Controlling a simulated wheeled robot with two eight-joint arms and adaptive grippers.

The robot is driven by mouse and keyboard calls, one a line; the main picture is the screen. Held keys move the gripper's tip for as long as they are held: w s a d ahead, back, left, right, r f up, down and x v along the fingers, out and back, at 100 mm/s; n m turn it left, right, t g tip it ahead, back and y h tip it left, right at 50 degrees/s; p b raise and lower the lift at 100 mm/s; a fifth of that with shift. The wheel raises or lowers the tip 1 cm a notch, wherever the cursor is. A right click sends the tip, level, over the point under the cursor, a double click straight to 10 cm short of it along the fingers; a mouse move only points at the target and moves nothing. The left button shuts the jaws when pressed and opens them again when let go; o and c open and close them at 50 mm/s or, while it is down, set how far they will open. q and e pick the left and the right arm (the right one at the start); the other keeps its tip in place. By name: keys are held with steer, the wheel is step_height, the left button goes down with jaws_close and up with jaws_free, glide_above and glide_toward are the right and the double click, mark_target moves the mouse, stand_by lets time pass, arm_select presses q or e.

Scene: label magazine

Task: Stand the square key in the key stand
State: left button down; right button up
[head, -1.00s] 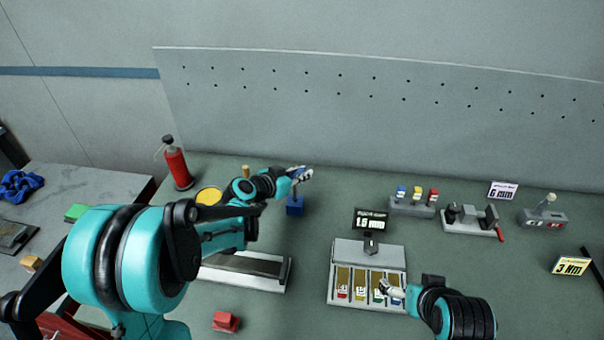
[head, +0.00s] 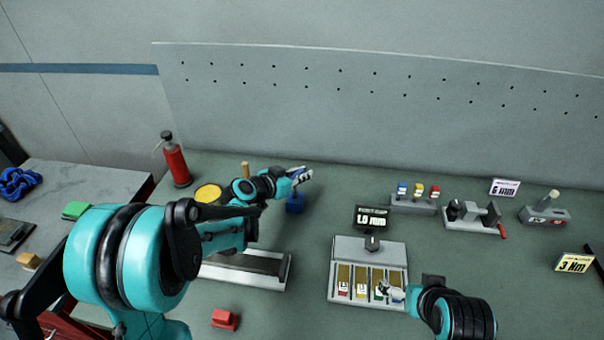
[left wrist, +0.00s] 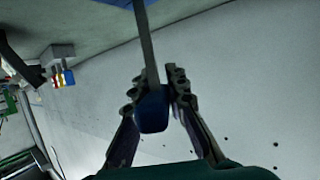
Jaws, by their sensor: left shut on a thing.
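The square key has a blue handle (left wrist: 152,112) and a straight grey shaft (left wrist: 149,55) in the left wrist view. My left gripper (left wrist: 158,92) is shut on the handle; in the head view, my left gripper (head: 300,175) is just above the blue key stand (head: 295,204). The shaft points towards the blue block of the stand (left wrist: 128,3) at the wrist view's top edge. I cannot tell whether its tip is in the stand. My right gripper (head: 392,293) is over the label magazine's front right slots; its jaws are too small to read.
The label magazine (head: 367,246) and its display (head: 371,218) stand right of centre. A long grey tray (head: 245,268) lies under my left arm, with a red block (head: 225,319) in front. A yellow-topped tin (head: 208,193) and red extinguisher (head: 176,162) stand left of the stand.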

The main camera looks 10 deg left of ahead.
arm_select(q)
steer(key=shift+f+b, duration=1.1)
steer(key=shift+f, duration=0.2)
arm_select(e)
steer(key=shift+f, duration=1.15)
arm_select(q)
steer(key=c, duration=1.4)
jaws_free()
steer(key=shift+c, duration=0.2)
steer(key=v, duration=1.2)
